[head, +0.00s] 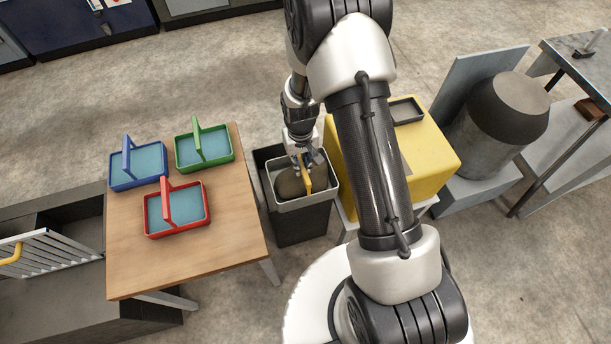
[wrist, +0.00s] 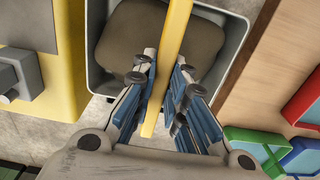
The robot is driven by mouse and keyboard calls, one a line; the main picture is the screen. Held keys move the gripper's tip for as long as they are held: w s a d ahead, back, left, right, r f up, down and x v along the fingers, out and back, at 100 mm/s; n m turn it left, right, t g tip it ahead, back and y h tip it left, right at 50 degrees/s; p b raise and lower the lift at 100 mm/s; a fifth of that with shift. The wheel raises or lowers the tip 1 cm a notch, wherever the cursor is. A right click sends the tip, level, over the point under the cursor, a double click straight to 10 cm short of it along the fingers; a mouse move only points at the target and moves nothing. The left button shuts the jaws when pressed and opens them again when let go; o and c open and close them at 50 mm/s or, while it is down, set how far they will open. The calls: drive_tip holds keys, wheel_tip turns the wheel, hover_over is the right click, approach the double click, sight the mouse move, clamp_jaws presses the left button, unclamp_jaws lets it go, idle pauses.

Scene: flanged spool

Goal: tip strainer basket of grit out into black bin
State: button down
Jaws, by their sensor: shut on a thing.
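My gripper (head: 304,164) is shut on the yellow handle (head: 308,181) of a grey strainer basket (head: 283,206). In the wrist view the handle (wrist: 178,30) runs between the blue-padded fingers (wrist: 163,75). Brown grit (head: 288,184) lies in the basket and also shows in the wrist view (wrist: 125,40). The basket looks about level, with its open side up. The black bin (head: 303,225) is below it, and the basket covers most of its mouth. I cannot tell how much gap there is between basket and bin.
A wooden table (head: 235,255) stands left of the bin, with blue (head: 115,182), green (head: 228,160) and red (head: 150,228) handled baskets on it. A yellow cabinet (head: 440,160) stands close on the right. A slatted rack (head: 50,250) is at far left.

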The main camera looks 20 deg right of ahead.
drive_tip(key=w+r, duration=0.2)
drive_tip(key=w, duration=1.5)
drive_tip(key=shift+s+f+t+b, duration=1.65)
drive_tip(key=shift+s+f+t, duration=0.9)
drive_tip(key=shift+t, duration=0.4)
drive_tip(key=shift+s+f+t+b, duration=1.65)
drive_tip(key=shift+s+f+t, duration=0.7)
drive_tip(key=shift+s+t, duration=0.5)
drive_tip(key=shift+s+f+t, duration=0.25)
drive_tip(key=shift+f+t, duration=0.35)
drive_tip(key=shift+s+f+t, duration=0.25)
drive_tip(key=shift+f+t, duration=0.3)
drive_tip(key=shift+t, duration=0.05)
